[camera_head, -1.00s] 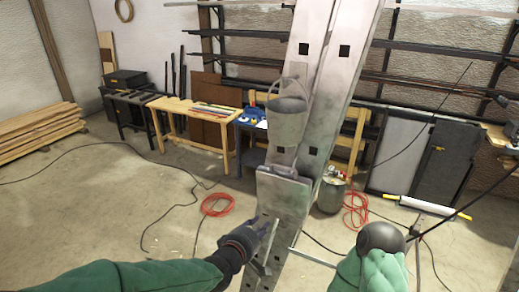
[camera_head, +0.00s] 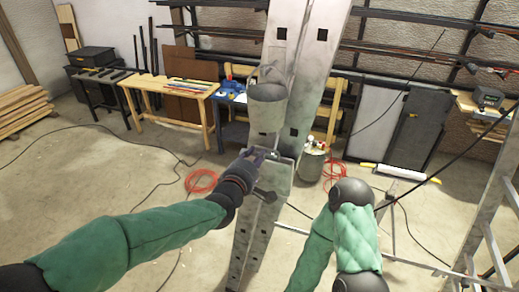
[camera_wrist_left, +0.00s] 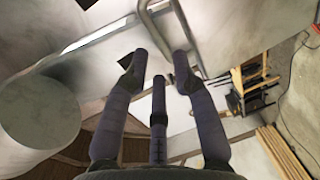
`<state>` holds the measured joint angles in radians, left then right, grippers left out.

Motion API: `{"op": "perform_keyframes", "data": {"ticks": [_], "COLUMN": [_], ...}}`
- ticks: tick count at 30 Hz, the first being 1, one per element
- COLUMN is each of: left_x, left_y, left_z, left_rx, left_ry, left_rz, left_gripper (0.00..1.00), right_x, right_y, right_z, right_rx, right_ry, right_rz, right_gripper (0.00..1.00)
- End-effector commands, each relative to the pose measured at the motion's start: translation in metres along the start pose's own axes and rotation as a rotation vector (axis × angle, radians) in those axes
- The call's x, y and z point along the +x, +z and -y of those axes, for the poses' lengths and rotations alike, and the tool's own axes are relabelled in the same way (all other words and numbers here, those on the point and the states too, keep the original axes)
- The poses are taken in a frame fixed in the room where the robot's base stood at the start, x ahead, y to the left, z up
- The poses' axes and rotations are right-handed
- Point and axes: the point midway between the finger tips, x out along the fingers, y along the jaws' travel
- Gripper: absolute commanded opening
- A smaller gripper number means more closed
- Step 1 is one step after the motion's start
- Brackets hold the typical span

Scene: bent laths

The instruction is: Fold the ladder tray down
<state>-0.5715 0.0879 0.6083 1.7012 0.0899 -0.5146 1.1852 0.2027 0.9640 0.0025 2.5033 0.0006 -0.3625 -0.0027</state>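The grey metal ladder (camera_head: 308,75) stands upright in the middle of the head view. The tray (camera_head: 278,176) looks like a flat metal plate lying upright against its lower front. My left gripper (camera_head: 262,155) is at the tray's top edge, below a grey bucket (camera_head: 267,105) on the ladder. In the left wrist view, the fingers of my left gripper (camera_wrist_left: 158,65) are spread, with a bent metal bar (camera_wrist_left: 152,28) by their tips. I cannot tell whether they touch it. My right arm shows at lower right, but its gripper is out of view.
A wooden workbench (camera_head: 168,100) and a blue bench (camera_head: 236,132) stand behind on the left. A metal canister (camera_head: 312,162) is behind the ladder. Red hose (camera_head: 201,181) and dark cables lie on the floor. Another ladder (camera_head: 490,215) stands at right. The left floor is mostly clear.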

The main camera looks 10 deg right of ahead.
Motion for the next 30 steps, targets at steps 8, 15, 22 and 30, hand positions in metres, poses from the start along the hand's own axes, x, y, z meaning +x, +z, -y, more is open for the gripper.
{"op": "perform_keyframes", "data": {"ticks": [8,15,22,30], "left_x": [0.028,0.035,0.035,0.035], "left_y": [0.0,0.0,0.0,0.0], "left_z": [0.001,0.0,0.001,0.001], "left_rx": [0.0,0.0,0.0,0.0], "left_ry": [-0.001,0.0,0.0,-0.001], "left_rz": [0.0,-0.001,0.0,0.0], "left_gripper": [0.27,0.27,0.22,0.0], "right_x": [-0.005,-0.006,-0.006,-0.006], "right_y": [0.0,0.0,0.0,0.0], "right_z": [0.002,0.002,0.002,0.002], "right_rx": [0.0,0.0,0.0,0.0], "right_ry": [0.0,0.0,0.0,0.0], "right_rz": [0.0,0.0,0.0,0.0], "right_gripper": [0.4,0.4,0.4,0.4]}}
